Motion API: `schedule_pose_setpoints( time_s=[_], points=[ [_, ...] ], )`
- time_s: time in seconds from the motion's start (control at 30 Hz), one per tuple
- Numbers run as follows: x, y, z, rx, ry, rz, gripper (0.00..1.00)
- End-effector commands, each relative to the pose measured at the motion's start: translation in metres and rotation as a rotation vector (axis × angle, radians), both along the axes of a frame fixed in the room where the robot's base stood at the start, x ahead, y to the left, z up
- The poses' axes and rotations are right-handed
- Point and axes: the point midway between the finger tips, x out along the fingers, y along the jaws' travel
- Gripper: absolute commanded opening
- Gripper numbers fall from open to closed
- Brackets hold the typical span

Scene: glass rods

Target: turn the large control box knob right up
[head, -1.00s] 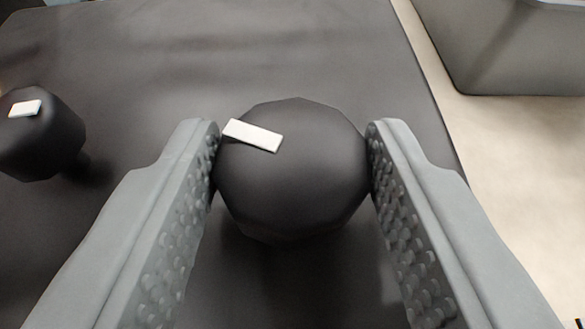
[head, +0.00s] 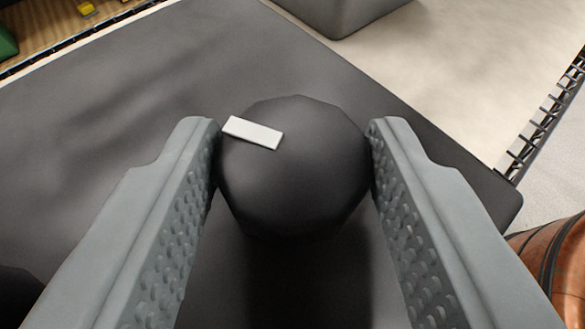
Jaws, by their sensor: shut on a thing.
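The large knob (head: 294,185) is a dark, many-sided round knob in the middle of the head view. A white marker strip (head: 252,132) sits near its top left edge, tilted slightly down to the right. My gripper (head: 294,150) is shut on the knob, one grey ribbed finger pressed to each side. The dark face of the control box (head: 130,120) spreads behind the knob. The knob's stem is hidden beneath it.
A dark rounded shape (head: 15,296) shows at the lower left edge. A grey block (head: 335,14) stands beyond the box at the top. A brown barrel-like object (head: 555,262) is at the right edge. Pale floor (head: 455,75) lies open at upper right.

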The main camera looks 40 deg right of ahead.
Motion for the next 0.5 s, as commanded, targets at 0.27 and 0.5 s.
schedule_pose_setpoints(
  time_s=[0.27, 0.5],
  points=[
    [0.0006, 0.0001, 0.0006, 0.001, -0.001, -0.016, 0.2],
    [0.0007, 0.0, 0.0008, 0.001, -0.001, -0.015, 0.45]
  ],
)
